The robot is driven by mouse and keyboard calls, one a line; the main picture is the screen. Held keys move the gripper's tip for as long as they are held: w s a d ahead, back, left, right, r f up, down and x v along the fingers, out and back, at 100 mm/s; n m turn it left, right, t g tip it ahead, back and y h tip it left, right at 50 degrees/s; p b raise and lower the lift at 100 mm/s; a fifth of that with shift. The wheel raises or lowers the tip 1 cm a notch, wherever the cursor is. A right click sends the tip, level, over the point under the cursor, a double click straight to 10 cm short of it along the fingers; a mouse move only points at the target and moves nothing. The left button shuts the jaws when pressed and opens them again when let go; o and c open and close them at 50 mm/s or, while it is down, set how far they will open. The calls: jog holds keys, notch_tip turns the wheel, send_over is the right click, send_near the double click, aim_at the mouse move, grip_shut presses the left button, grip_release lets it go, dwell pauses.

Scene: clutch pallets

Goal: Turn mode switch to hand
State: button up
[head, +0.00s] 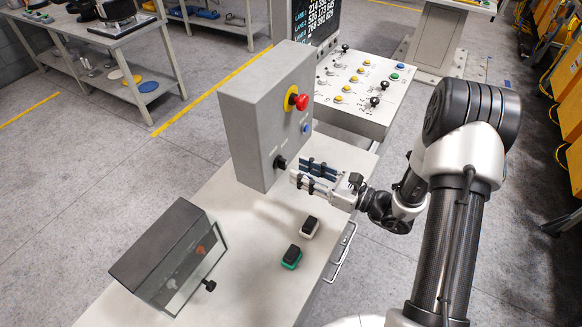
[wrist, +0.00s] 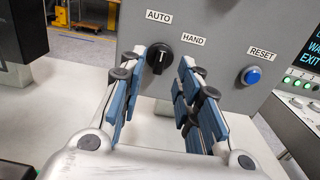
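The mode switch (head: 279,162) is a black rotary knob low on the side of a grey upright box. In the wrist view the knob (wrist: 159,58) sits below the AUTO label (wrist: 158,15), with the HAND label (wrist: 193,38) to its upper right. Its grip stands near upright, top towards AUTO. My gripper (head: 297,170) is open and empty, with blue-padded fingers pointing at the switch. In the wrist view the knob shows between the fingertips of my gripper (wrist: 164,68), nearer the left one. In the head view a small gap separates fingertips and knob.
The grey box (head: 247,115) also carries a red emergency button (head: 299,101) and a blue RESET button (wrist: 252,76). Two small rocker-like items, white (head: 310,227) and green (head: 291,256), lie on the bench. A dark-sided box (head: 172,257) stands at front left. A button console (head: 365,92) stands behind.

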aim_at(286, 165)
jog(key=shift+x, duration=2.1)
jog(key=shift+c, duration=0.2)
grip_shut()
